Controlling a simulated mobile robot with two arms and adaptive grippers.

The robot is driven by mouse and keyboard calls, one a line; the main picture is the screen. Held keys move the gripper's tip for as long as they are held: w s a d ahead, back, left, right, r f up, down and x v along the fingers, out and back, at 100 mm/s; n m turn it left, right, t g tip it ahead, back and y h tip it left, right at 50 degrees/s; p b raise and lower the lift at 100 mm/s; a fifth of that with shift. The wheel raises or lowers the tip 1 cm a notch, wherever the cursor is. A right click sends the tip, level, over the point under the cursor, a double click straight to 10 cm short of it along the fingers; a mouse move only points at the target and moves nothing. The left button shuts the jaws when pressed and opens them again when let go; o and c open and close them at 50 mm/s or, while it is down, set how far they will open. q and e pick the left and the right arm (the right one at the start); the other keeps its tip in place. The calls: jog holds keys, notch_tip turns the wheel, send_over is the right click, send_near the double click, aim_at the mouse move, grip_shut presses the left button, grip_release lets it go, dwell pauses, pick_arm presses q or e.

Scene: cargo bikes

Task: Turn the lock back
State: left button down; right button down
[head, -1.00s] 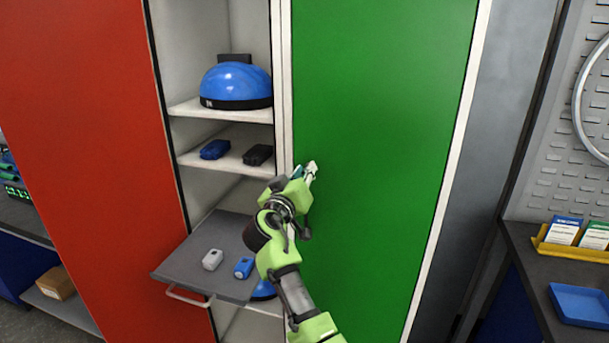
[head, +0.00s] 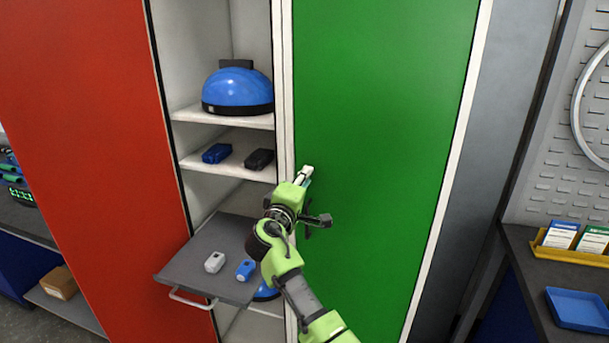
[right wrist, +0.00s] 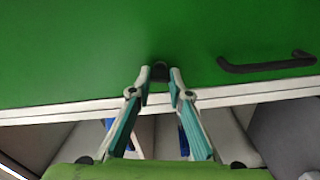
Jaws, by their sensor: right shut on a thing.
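The lock is a small black knob (right wrist: 158,72) on the green door (head: 380,130), near the door's edge in the right wrist view. My right gripper (right wrist: 157,76) is shut on this knob, with one fingertip on each side of it. In the head view my right gripper (head: 303,175) reaches up to the left edge of the green door. The knob is hidden there behind the fingers. My left gripper is in neither view.
A black bar handle (right wrist: 267,63) is on the door beside the lock. Left of the door are open shelves with a blue helmet (head: 238,90) and a pulled-out grey tray (head: 205,262) with small items. A red door (head: 80,120) stands further left.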

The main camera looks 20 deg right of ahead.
jog(key=shift+r+n+p, duration=0.15)
jog(key=shift+n+p, duration=0.3)
jog(key=shift+n, duration=0.65)
jog(key=c, duration=1.9)
grip_release()
jog(key=shift+w+d, duration=0.1)
jog(key=shift+f, duration=0.2)
jog(key=v, duration=0.7)
jog(key=shift+s+a, duration=0.2)
jog(key=shift+s, duration=0.05)
